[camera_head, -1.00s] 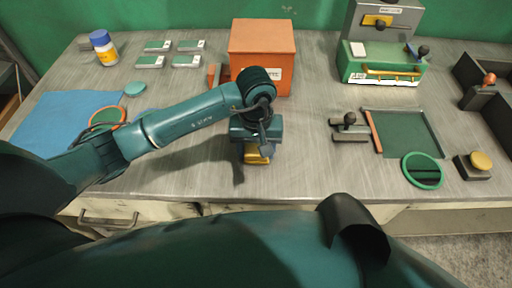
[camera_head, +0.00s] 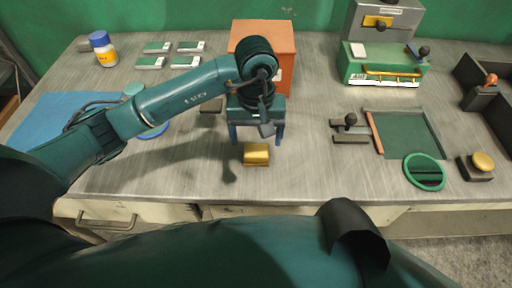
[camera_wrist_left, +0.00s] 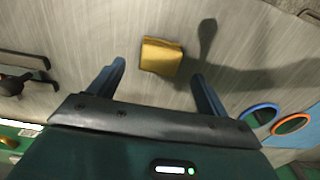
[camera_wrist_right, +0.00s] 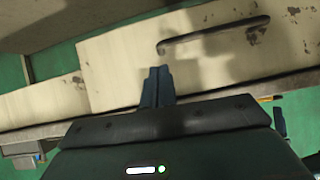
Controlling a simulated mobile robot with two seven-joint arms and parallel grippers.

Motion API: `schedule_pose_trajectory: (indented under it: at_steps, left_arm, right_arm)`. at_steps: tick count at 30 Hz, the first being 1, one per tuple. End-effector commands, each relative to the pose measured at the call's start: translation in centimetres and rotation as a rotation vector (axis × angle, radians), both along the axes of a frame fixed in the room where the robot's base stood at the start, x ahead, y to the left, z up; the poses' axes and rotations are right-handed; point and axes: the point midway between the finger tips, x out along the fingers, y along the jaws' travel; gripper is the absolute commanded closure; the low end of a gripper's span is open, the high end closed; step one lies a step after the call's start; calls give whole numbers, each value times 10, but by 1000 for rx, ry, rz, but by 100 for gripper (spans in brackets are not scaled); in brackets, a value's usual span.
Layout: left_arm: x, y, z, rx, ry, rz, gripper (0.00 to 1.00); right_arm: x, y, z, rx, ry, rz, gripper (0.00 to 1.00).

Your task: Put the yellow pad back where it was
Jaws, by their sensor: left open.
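The yellow pad (camera_head: 256,154) is a small block lying on the grey bench near its front edge. It also shows in the left wrist view (camera_wrist_left: 160,56), just beyond the fingertips. My left gripper (camera_head: 256,139) is open and empty, above and slightly behind the pad, its two fingers spread wide. My right gripper (camera_wrist_right: 157,72) shows only in the right wrist view; its fingers are together with nothing visible between them, in front of a pale drawer front (camera_wrist_right: 115,62).
An orange box (camera_head: 284,42) stands behind the left gripper. To the right are a black-knobbed block (camera_head: 350,134), a green panel (camera_head: 408,136), a green ring (camera_head: 424,186) and a yellow-knobbed block (camera_head: 482,163). A blue mat (camera_head: 45,120) lies left. Bench around the pad is clear.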

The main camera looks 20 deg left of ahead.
Motion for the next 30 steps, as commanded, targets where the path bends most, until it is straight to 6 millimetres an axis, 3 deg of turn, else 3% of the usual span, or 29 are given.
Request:
schedule_pose_trajectory:
  at_steps: [6, 12, 30]
  left_arm:
    - [1, 1, 42, 1, -5, 0, 23]
    - [0, 0, 61, 1, -1, 1, 23]
    - [0, 0, 64, 1, 1, 0, 23]
  right_arm:
    - [3, 4, 3, 9, -23, 9, 100]
    - [4, 5, 5, 11, -33, 13, 100]
    - [3, 5, 5, 11, -32, 16, 100]
